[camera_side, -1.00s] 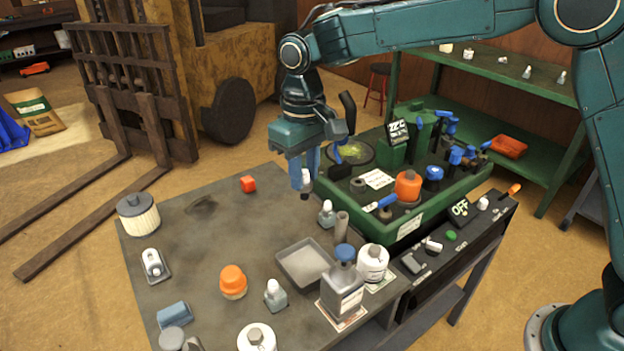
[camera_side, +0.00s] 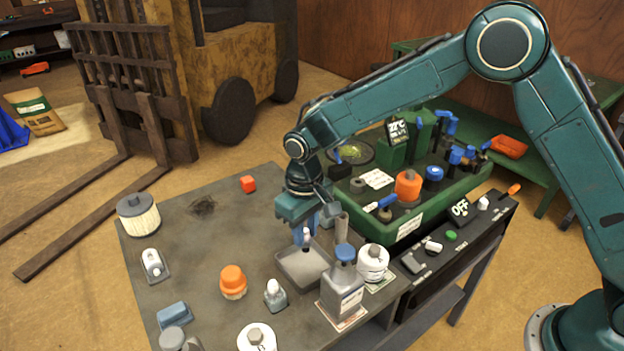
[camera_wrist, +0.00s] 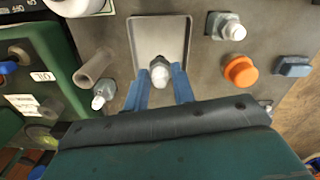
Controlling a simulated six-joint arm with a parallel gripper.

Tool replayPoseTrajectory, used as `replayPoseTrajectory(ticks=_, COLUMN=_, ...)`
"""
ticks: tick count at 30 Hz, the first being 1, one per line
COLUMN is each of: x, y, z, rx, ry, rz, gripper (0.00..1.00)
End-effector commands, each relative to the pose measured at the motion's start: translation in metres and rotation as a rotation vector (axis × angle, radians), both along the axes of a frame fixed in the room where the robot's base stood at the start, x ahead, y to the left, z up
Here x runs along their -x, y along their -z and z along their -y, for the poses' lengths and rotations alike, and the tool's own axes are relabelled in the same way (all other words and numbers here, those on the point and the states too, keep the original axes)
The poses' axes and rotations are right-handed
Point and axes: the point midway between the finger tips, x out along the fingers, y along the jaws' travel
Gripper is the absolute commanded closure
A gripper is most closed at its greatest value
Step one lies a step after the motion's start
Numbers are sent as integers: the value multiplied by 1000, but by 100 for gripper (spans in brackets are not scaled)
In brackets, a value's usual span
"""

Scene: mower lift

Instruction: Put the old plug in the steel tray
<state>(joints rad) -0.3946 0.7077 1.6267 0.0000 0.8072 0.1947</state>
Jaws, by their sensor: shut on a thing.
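The old plug (camera_wrist: 160,73) is between the blue fingers of my gripper (camera_wrist: 163,82), which is shut on it. In the side view my gripper (camera_side: 304,238) points down at the back part of the steel tray (camera_side: 304,277), with the plug's dark lower end just below the fingers. The steel tray is shallow and grey, and its floor looks bare in the wrist view (camera_wrist: 160,24). The plug is over or inside the tray; I cannot tell whether it touches the tray floor.
A grey upright tube (camera_side: 341,228) stands close by my gripper. A grey blue-capped bottle (camera_side: 342,292) and a white bottle (camera_side: 372,263) stand right of the tray. A small plug in a holder (camera_side: 275,295) and an orange-capped jar (camera_side: 233,282) are to its left.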

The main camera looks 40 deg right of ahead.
Motion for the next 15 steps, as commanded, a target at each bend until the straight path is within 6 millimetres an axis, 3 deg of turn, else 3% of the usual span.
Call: replayPoseTrajectory(ticks=15, x=0, y=24, z=0, rx=0, ry=0, rz=-2, gripper=98)
